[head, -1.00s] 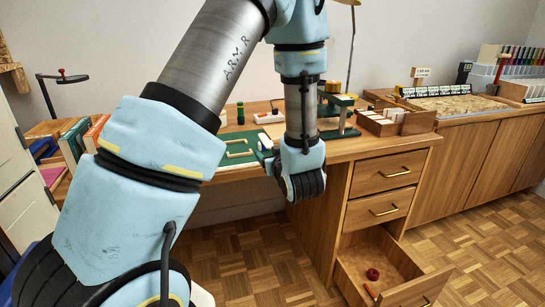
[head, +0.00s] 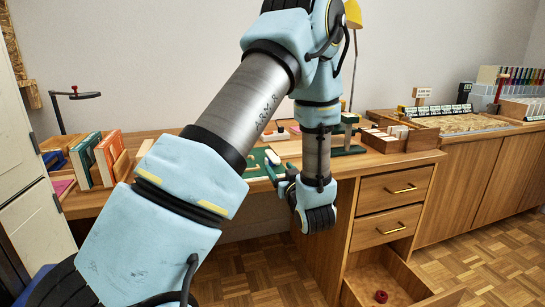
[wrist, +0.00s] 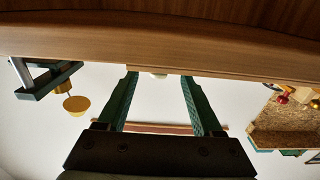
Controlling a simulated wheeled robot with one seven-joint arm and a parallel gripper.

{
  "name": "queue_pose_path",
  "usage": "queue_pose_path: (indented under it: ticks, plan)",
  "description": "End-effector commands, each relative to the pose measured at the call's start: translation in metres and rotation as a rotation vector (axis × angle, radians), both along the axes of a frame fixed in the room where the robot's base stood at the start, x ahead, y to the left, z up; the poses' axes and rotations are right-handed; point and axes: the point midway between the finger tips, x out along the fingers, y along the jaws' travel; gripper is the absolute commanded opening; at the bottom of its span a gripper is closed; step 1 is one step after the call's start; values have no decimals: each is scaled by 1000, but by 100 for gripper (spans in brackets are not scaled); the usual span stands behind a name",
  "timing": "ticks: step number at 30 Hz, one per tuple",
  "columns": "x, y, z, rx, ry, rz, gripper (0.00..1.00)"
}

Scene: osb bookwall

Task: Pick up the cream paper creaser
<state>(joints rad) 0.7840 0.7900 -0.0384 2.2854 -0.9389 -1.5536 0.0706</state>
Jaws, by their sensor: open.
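My gripper (wrist: 159,76) is open, its two green fingers spread apart. In the wrist view the desk (wrist: 160,45) edge crosses above the fingertips, and a small pale thing (wrist: 158,75) shows between the tips at that edge; I cannot tell what it is. In the head view my gripper is at the desk's front edge, partly hidden by my wrist. A whitish piece (head: 272,157) lies by it on the green mat (head: 260,171), beside a thin cream outline (head: 251,161). Which of these is the cream paper creaser is not clear. Nothing is seen held.
Books (head: 96,158) stand at the desk's left, near a dark lamp (head: 76,96). A green press-like stand (head: 348,132) and a wooden divided box (head: 396,138) are right of my gripper. An open lower drawer (head: 390,280) with a red item (head: 381,296) juts out below.

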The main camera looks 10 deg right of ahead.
Motion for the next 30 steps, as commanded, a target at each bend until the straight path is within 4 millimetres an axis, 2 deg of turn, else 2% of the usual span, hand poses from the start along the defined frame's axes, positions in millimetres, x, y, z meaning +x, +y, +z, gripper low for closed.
queue_pose_path:
  ticks: [3, 6, 16, 30]
  plan:
    - [20, 2, 4, -2, -1, 4, 68]
    - [31, 3, 3, -1, -1, 2, 68]
    - [38, 3, 2, -1, 0, 0, 66]
    - [37, 3, 2, -1, 0, 0, 14]
